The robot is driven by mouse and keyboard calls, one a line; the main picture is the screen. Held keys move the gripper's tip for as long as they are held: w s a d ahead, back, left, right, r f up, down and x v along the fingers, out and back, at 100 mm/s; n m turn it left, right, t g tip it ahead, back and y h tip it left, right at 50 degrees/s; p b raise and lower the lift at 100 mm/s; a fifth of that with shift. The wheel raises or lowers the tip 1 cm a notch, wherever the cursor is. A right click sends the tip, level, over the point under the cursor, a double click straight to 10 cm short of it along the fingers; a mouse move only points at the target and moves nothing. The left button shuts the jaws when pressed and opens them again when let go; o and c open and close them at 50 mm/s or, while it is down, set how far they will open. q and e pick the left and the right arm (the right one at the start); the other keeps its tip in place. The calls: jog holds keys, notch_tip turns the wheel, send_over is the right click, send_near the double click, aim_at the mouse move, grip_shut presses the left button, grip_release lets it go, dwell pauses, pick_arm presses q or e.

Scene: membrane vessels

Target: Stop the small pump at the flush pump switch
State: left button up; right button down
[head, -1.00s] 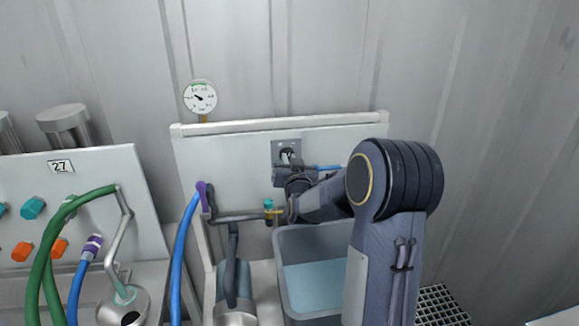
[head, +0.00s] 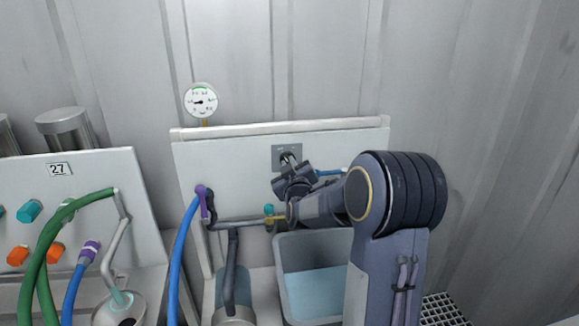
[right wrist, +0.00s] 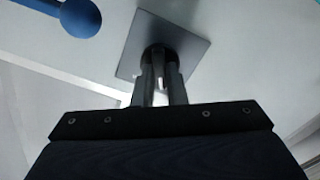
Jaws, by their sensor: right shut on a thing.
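The flush pump switch is a square grey plate (head: 277,152) with a dark round knob, set on the pale upright panel. It also shows in the right wrist view (right wrist: 194,42). My right gripper (head: 289,163) reaches it from the right and is shut on the knob. In the right wrist view, the two fingers (right wrist: 159,83) stand close together on either side of the knob's grip, which they largely hide. In the head view, the gripper is tilted. My left gripper is not in view.
A round gauge (head: 201,100) stands above the panel. A grey tub (head: 282,281) of bluish liquid sits below my right arm. Blue hose (head: 177,255), piping and a small brass valve (head: 275,221) are to the left. Green hoses (head: 55,228) lie farther left.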

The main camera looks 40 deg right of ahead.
dwell(0.5)
jog(key=c, duration=1.5)
grip_release()
jog(key=shift+o, duration=0.2)
jog(key=v, duration=0.7)
jog(key=shift+s+a, duration=0.25)
jog(key=shift+s, duration=0.1)
